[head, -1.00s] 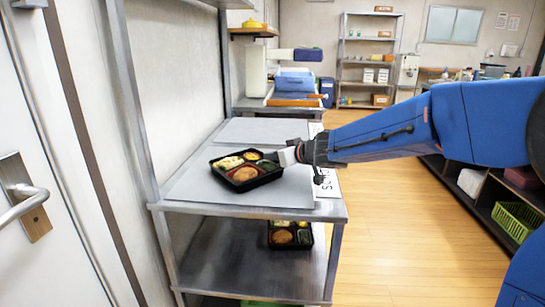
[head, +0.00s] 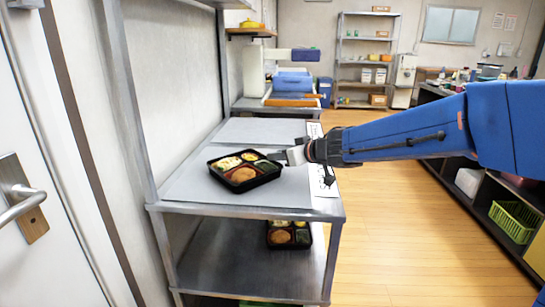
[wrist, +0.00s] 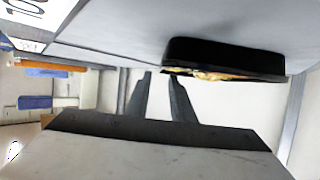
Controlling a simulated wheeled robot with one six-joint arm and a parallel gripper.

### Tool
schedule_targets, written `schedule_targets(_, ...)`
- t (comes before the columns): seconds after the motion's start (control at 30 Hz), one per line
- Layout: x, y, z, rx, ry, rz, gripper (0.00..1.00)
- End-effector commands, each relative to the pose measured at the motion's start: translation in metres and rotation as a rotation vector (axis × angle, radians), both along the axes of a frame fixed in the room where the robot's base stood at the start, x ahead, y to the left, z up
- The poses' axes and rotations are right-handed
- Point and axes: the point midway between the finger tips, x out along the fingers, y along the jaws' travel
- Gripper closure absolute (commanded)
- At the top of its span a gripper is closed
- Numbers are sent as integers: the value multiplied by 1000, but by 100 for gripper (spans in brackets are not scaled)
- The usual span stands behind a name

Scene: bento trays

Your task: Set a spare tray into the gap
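A black bento tray (head: 245,172) with food in its compartments sits on the front grey mat (head: 195,187) of the upper shelf. It also shows upside down in the wrist view (wrist: 225,58). My gripper (head: 284,156) is just right of this tray's back right corner. In the wrist view its two fingers (wrist: 160,92) stand apart with nothing between them, and the tray is clear of them. A second filled tray (head: 289,234) sits on the lower shelf near its right side, partly hidden by the upper shelf.
A back grey mat (head: 262,130) on the upper shelf is empty. A metal post (head: 128,95) stands at the shelf's left, beside a white door (head: 45,120). The wooden floor (head: 400,230) to the right is clear. A dark cabinet with a green basket (head: 515,222) stands farther right.

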Motion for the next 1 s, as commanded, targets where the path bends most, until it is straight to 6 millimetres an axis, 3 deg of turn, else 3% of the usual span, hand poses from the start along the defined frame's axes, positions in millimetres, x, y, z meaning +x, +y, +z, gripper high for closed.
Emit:
schedule_targets(0.4,-41,-40,25,-1,-3,-1,78)
schedule_targets(0.83,-49,-49,29,0,-4,-7,78)
schedule_targets(0.93,-48,-63,36,-1,-30,-54,78)
schedule_targets(1.0,-47,-84,44,-6,-61,-124,78)
